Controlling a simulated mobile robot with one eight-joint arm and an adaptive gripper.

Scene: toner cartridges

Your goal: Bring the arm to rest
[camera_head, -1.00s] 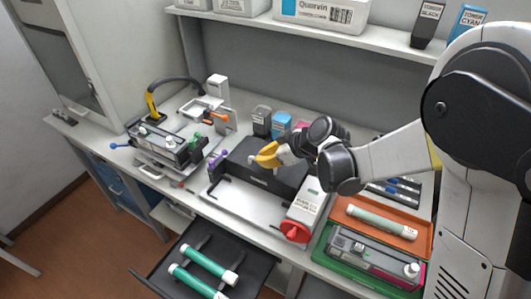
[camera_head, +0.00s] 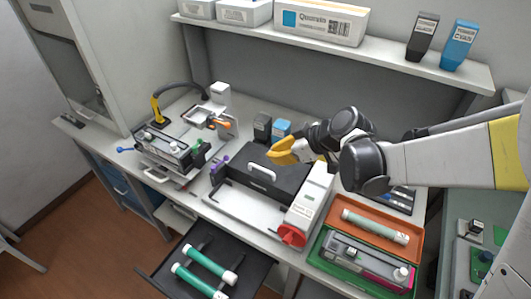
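My gripper (camera_head: 281,152), with yellow fingers, hangs above the rear part of a black box with a grey handle (camera_head: 262,172) on the workbench. No object shows in the fingers, but at this angle I cannot tell whether they are open or shut. My arm reaches in from the right edge, and its dark wrist hides part of the bench behind it.
A white box with a red knob (camera_head: 293,235) stands right of the black box. An orange tray (camera_head: 353,243) and a green tray (camera_head: 325,263) lie at the front right. An open drawer (camera_head: 257,270) holds green rollers. A shelf (camera_head: 385,51) carries boxes and toner bottles.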

